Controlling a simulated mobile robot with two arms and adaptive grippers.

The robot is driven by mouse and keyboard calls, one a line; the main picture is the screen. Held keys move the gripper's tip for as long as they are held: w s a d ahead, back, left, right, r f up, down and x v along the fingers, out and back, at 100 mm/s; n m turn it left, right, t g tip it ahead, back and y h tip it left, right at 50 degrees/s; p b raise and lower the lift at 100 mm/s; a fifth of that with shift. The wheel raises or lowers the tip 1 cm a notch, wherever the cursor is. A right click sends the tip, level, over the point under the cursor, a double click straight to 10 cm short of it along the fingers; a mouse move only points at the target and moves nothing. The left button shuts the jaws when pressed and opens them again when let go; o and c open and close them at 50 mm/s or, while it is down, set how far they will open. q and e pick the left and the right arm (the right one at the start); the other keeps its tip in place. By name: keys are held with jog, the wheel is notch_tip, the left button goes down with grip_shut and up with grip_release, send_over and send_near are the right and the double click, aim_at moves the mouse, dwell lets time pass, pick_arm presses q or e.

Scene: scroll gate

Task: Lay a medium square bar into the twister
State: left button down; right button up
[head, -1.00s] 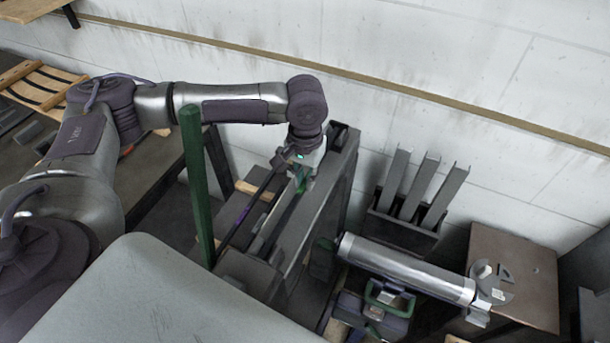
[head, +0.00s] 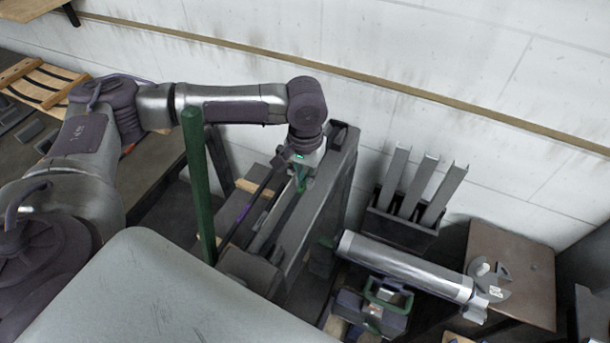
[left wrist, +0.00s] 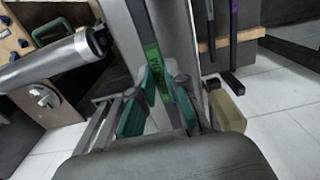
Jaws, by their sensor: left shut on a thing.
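My left gripper (head: 301,178) points down over a long dark grey frame (head: 315,200) in the head view. In the left wrist view, its teal fingers (left wrist: 158,112) are closed in on a narrow piece with a green lettered strip (left wrist: 156,68). The piece looks like a bar, but its ends and size are hidden. I cannot tell whether it rests on the frame or is just above it. A silver cylinder (head: 405,264) lies to the right of the frame; I cannot tell surely which part is the twister. My right gripper is not in view.
A rack (head: 400,228) with several grey channel pieces stands by the wall. A green post (head: 197,185) rises left of the frame. A box with a green handle (head: 388,292) sits below the cylinder. A brown table (head: 520,270) stands at the right.

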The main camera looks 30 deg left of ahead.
pick_arm(q)
jog(key=shift+f, duration=0.2)
jog(key=c, duration=1.1)
grip_release()
notch_tip(320, 180, up, 12)
jog(key=shift+f, duration=0.1)
